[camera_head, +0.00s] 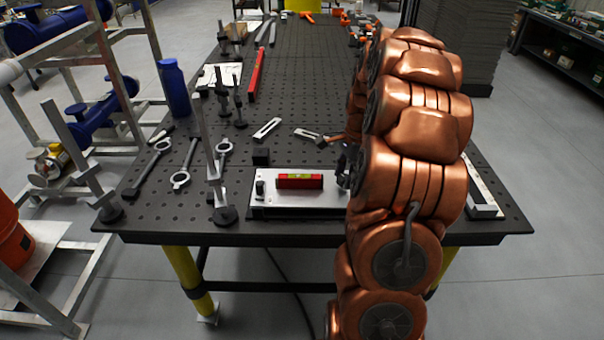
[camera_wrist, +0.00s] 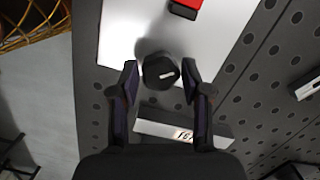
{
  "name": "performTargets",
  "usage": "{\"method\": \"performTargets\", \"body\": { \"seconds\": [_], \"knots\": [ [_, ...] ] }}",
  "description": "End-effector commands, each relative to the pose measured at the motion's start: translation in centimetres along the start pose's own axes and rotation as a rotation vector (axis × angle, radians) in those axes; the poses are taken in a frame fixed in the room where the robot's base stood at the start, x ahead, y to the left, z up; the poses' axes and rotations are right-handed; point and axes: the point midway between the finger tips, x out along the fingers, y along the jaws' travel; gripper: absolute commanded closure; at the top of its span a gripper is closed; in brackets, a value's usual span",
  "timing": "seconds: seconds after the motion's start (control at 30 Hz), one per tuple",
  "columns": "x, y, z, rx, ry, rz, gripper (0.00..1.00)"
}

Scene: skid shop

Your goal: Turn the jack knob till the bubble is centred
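A red spirit level (camera_head: 312,182) with a yellow-green vial (camera_head: 299,177) lies on a pale metal plate (camera_head: 300,200) near the table's front edge. The bubble is too small to make out. The level's red end shows in the wrist view (camera_wrist: 186,8). A round dark knob (camera_wrist: 160,72) with a white mark sits between the fingers of my gripper (camera_wrist: 160,80). The fingers stand either side of it, with narrow gaps showing. In the head view my gripper (camera_head: 345,165) is at the plate's right end, where my arm hides the knob.
A pale block with dark digits (camera_wrist: 182,133) lies close to my fingers. A dark post (camera_head: 260,188) stands at the plate's left end, near an upright clamp (camera_head: 220,185). Wrenches (camera_head: 183,170) lie further left on the perforated table (camera_head: 320,90). The table's middle is mostly clear.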

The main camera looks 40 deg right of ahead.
Motion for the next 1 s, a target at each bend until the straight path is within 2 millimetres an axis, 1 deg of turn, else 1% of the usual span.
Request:
{"method": "performTargets", "body": {
  "seconds": [0.03, 0.3, 0.57, 0.67, 0.83, 1.0],
  "knots": [
    [0.01, 0.00, 0.01, 0.000, 0.000, 0.000, 0.61],
    [0.01, 0.01, 0.00, 0.000, 0.000, 0.001, 0.90],
    [0.04, 0.04, -0.03, 0.016, 0.000, -0.002, 0.90],
    [0.10, 0.09, -0.09, 0.097, 0.002, -0.015, 0.90],
    [0.00, 0.28, 0.01, 0.300, 0.000, -0.041, 0.90],
    [0.08, 0.27, 0.02, 0.409, 0.001, -0.058, 0.90]
  ]
}}
